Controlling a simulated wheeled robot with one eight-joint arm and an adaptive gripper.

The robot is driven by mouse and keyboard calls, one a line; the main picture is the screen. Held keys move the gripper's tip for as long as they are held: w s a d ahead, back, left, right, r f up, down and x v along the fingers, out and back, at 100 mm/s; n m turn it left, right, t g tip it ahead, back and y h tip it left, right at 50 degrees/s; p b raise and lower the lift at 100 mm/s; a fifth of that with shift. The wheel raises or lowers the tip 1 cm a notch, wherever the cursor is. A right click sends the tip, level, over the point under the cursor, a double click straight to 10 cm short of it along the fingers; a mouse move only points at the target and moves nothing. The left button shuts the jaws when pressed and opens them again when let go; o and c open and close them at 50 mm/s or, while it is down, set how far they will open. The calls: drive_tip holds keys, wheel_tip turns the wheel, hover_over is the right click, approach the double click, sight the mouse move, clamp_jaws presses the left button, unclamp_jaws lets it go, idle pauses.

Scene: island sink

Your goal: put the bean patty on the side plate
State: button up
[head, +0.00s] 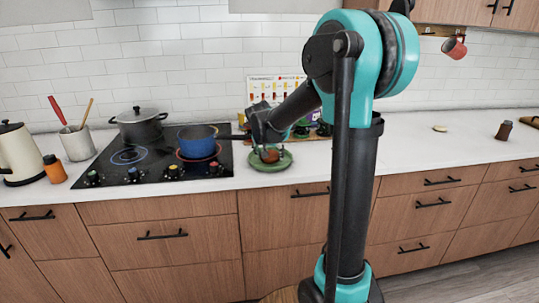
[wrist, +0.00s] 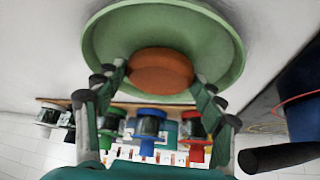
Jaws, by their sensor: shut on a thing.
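The brown-orange round bean patty (wrist: 160,70) is between the two fingers of my gripper (wrist: 158,78) in the wrist view. The gripper is shut on it. The green side plate (wrist: 105,42) lies directly behind the patty in that view, with its rim around it. In the head view the plate (head: 270,166) sits on the white counter just right of the cooktop. My gripper (head: 268,147) is over it and partly hides the patty (head: 270,156). I cannot tell whether the patty touches the plate.
A blue pan (head: 198,140) stands on the cooktop (head: 130,160), its handle pointing toward my gripper. A dark pot (head: 139,125) is behind it. Several coloured jars (wrist: 150,122) stand on a wooden board behind the plate. The counter to the right is mostly clear.

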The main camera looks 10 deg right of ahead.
drive_tip(key=o, duration=1.2)
drive_tip(key=shift+f, duration=0.1)
drive_tip(key=v, duration=1.2)
drive_tip(key=s+d+f+n+g+y, duration=0.1)
drive_tip(key=s+d+f+n, duration=0.1)
drive_tip(key=s+f, duration=0.9)
drive_tip(key=s+d+f+n+g+y, duration=0.1)
drive_tip(key=s+d+f, duration=0.3)
drive_tip(key=s+f, duration=0.7)
drive_tip(key=s+n, duration=0.1)
drive_tip(key=s, duration=0.3)
drive_tip(key=shift+d+n, duration=0.3)
drive_tip(key=shift+d, duration=0.05)
drive_tip(key=shift+s, duration=0.15)
